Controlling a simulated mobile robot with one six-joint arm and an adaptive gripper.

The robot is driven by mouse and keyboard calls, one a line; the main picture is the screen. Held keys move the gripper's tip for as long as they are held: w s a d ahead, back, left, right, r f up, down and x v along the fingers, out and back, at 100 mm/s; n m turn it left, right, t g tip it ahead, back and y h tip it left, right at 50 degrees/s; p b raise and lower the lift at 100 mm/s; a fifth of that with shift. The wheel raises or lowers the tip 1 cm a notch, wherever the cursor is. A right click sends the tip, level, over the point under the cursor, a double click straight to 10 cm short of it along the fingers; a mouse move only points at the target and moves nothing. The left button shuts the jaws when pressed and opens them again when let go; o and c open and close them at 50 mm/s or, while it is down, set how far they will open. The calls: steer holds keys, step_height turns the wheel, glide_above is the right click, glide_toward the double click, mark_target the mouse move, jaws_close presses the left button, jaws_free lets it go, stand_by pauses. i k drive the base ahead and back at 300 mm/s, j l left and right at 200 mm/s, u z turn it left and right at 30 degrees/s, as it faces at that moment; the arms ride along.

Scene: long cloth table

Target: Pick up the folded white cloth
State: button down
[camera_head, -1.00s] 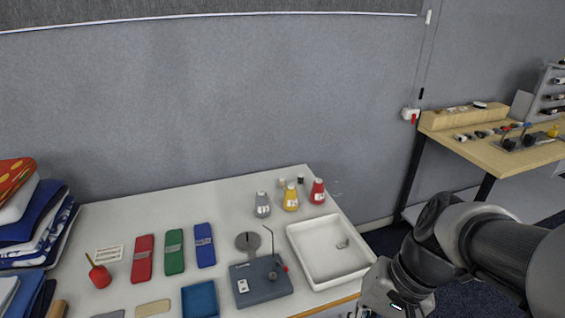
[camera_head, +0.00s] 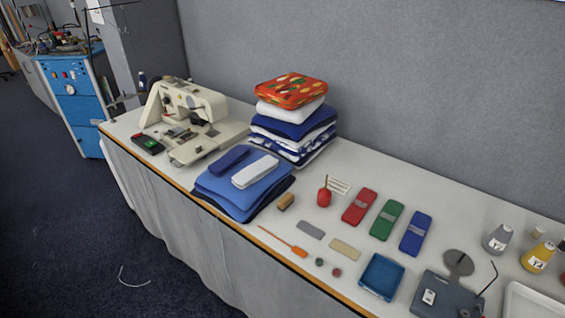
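A small folded white cloth (camera_head: 255,171) lies on top of a stack of blue folded cloths (camera_head: 235,196), beside a folded dark blue one (camera_head: 229,160). A larger folded white cloth (camera_head: 290,109) lies in the taller stack behind, under an orange patterned cloth (camera_head: 291,90) and on top of a blue cloth (camera_head: 293,128). I cannot tell which white one the task names. My gripper is not in view.
A sewing machine (camera_head: 188,117) stands left of the stacks. A red pincushion-like item (camera_head: 324,194), coloured packets (camera_head: 387,220), a blue tray (camera_head: 381,277) and bottles (camera_head: 497,239) are to the right.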

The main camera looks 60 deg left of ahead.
mark_target(252, 173)
steer(key=u, duration=0.4)
steer(key=k+u, duration=0.1)
steer(key=u, duration=0.35)
steer(key=j+u, duration=0.1)
steer(key=u, duration=0.75)
steer(key=j+u, duration=0.15)
steer(key=u, duration=0.25)
steer(key=i+j, duration=0.25)
steer(key=i, duration=0.25)
steer(key=i+j, duration=0.25)
steer(key=i, duration=0.25)
steer(key=i+j+u, duration=0.1)
steer(key=i+j, duration=0.15)
steer(key=i, duration=0.2)
steer(key=i+j, duration=0.2)
steer(key=i, duration=0.3)
